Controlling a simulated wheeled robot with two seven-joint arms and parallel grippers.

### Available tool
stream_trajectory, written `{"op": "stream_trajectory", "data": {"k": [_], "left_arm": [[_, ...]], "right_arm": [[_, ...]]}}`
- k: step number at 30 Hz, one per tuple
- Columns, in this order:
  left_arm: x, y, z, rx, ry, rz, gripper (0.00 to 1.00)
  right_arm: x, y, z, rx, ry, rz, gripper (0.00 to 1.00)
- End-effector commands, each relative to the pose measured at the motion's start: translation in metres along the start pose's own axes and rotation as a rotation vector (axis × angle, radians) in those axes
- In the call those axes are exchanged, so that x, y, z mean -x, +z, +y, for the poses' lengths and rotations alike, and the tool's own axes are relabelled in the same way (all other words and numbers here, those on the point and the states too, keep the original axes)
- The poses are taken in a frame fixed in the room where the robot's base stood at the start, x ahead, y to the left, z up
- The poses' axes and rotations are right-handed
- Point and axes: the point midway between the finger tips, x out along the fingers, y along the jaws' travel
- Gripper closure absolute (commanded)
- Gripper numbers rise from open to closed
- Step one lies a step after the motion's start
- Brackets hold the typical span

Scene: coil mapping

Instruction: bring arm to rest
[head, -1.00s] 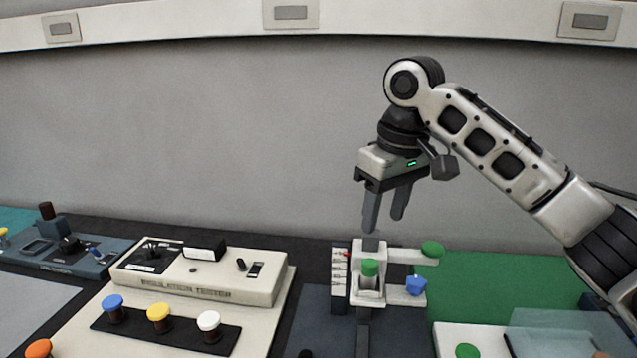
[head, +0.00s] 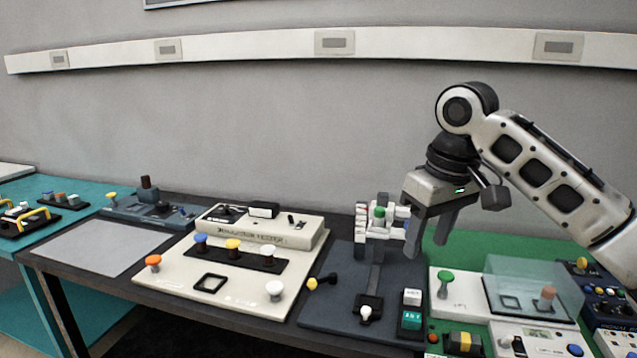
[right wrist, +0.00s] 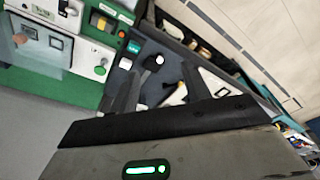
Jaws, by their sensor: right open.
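My right gripper (head: 428,238) is open and empty, its two dark fingers spread and pointing down. In the head view it hangs just right of a small white fixture with a green knob (head: 379,213), partly in front of the fixture's right side. I cannot tell how far apart they are in depth. In the right wrist view the open fingers (right wrist: 157,84) also show, with nothing between them. My left gripper is not in view.
A cream tester box (head: 262,230) with coloured knobs stands left of the fixture. A clear cover (head: 530,285) and panels with knobs sit on the green mat (head: 480,249) at right. A grey sheet (head: 95,246) lies flat at left.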

Motion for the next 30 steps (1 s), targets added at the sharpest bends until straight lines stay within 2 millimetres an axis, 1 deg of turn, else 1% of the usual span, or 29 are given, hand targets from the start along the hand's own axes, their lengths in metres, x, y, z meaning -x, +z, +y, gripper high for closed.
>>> {"op": "stream_trajectory", "data": {"k": [1, 5, 11, 14, 17, 19, 20, 21, 24, 25, 27, 29, 30], "left_arm": [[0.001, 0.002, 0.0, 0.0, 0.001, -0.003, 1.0], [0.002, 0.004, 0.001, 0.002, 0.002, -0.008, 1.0], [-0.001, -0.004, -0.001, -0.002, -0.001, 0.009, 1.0], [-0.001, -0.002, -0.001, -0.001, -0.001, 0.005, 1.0], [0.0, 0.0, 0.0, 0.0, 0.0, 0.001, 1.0], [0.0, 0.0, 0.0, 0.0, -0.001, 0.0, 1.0], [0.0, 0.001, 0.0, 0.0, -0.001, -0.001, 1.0], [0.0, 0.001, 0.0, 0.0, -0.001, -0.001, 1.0], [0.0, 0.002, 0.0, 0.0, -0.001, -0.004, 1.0], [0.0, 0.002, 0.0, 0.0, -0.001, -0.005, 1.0], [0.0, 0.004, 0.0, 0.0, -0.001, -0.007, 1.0], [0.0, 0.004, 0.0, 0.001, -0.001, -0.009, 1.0], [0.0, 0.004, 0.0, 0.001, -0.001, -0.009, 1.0]], "right_arm": [[-0.015, -0.001, -0.005, 0.007, -0.014, 0.004, 0.52], [-0.043, -0.006, -0.013, 0.016, -0.04, 0.039, 0.52], [-0.093, -0.011, -0.031, 0.026, -0.088, 0.105, 0.52], [-0.123, -0.011, -0.043, 0.027, -0.118, 0.149, 0.52], [-0.158, -0.009, -0.057, 0.02, -0.154, 0.205, 0.52], [-0.187, -0.005, -0.07, 0.009, -0.184, 0.257, 0.52], [-0.2, -0.002, -0.076, 0.001, -0.196, 0.283, 0.52], [-0.218, 0.004, -0.084, -0.013, -0.211, 0.319, 0.52], [-0.258, 0.021, -0.102, -0.057, -0.236, 0.414, 0.52], [-0.268, 0.028, -0.106, -0.073, -0.239, 0.443, 0.52], [-0.29, 0.046, -0.114, -0.112, -0.237, 0.505, 0.52], [-0.307, 0.065, -0.119, -0.148, -0.223, 0.554, 0.52], [-0.316, 0.079, -0.122, -0.17, -0.21, 0.584, 0.52]]}}
